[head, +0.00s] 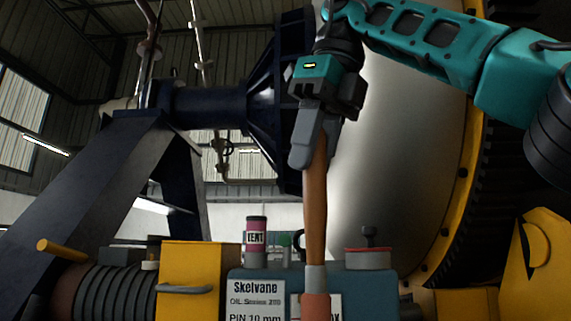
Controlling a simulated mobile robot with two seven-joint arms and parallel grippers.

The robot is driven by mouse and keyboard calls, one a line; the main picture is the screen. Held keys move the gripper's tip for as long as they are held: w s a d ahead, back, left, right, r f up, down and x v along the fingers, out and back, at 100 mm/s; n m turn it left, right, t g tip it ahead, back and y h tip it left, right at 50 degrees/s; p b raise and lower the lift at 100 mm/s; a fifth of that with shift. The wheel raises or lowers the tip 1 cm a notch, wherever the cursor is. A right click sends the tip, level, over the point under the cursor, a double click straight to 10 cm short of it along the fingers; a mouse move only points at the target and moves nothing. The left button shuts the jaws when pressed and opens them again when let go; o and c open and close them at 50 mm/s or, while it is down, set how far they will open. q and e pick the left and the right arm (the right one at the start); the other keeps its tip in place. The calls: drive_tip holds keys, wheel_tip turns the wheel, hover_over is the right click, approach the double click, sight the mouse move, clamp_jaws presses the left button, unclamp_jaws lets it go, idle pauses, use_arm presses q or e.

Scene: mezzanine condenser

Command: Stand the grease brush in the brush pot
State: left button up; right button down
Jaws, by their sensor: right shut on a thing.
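My right gripper (309,158) comes in from the upper right and points down. It is shut on the upper part of the grease brush (316,215), which has a long brown handle. The brush hangs nearly upright, with a grey ferrule and a salmon-coloured part at its low end, cut off by the bottom edge of the view. I cannot tell whether that end touches anything. I cannot make out the brush pot for certain. My left gripper is not in view.
Behind the brush stands a blue-grey box (366,284) with white labels. A pink-and-dark can (256,241) and a red-rimmed round tin (368,258) stand at its top. A yellow block (194,273) is at left. A big pale drum (405,140) with a yellow rim fills the right.

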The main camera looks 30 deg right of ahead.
hover_over(314, 265)
drive_tip(key=w, duration=0.1)
drive_tip(key=shift+d+f, duration=0.2)
drive_tip(key=shift+f, duration=1.3)
drive_tip(key=shift+d+f, duration=0.2)
drive_tip(key=shift+f, duration=1.25)
wheel_tip(314, 265, down, 4)
drive_tip(key=b, duration=0.3)
drive_tip(key=shift+f, duration=0.15)
drive_tip(key=shift+f+b, duration=1.3)
drive_tip(key=shift+f, duration=0.35)
